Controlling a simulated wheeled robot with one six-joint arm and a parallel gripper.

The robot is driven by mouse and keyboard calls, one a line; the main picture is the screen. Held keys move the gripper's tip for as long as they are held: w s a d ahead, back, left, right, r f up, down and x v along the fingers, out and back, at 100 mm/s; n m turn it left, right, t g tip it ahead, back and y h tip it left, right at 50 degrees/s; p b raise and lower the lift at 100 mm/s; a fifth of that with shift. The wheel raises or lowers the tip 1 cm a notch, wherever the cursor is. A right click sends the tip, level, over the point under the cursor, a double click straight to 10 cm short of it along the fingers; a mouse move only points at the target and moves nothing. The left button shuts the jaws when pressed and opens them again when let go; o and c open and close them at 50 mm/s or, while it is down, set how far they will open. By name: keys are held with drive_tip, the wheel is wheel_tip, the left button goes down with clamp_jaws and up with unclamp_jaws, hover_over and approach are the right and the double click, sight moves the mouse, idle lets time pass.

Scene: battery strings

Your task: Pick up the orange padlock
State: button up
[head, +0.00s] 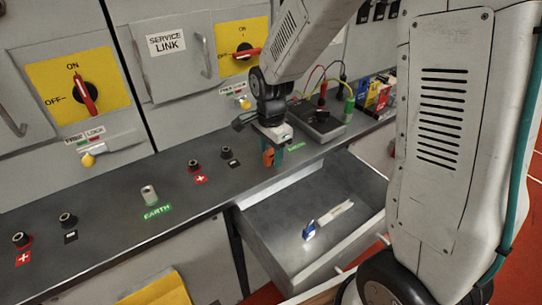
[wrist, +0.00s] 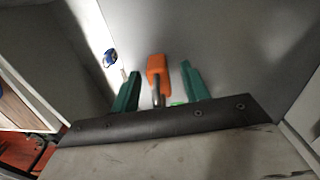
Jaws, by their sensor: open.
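The orange padlock (head: 268,157) shows beside my gripper's green fingers near the front edge of the grey bench. In the wrist view the orange padlock (wrist: 158,66) lies between the two green fingers, its metal shackle pointing toward the gripper's base. My gripper (wrist: 160,84) is open, with a gap on each side of the padlock. In the head view my gripper (head: 272,155) points down over the bench, above the back of an open drawer.
The open grey drawer (head: 262,227) holds a blue-and-white item with a pale tag (head: 309,229). A meter box with leads (head: 316,122) and coloured boxes stand at the bench's back right. Terminals and a metal EARTH post (head: 149,195) rise from the bench at left.

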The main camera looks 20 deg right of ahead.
clamp_jaws()
idle(0.3)
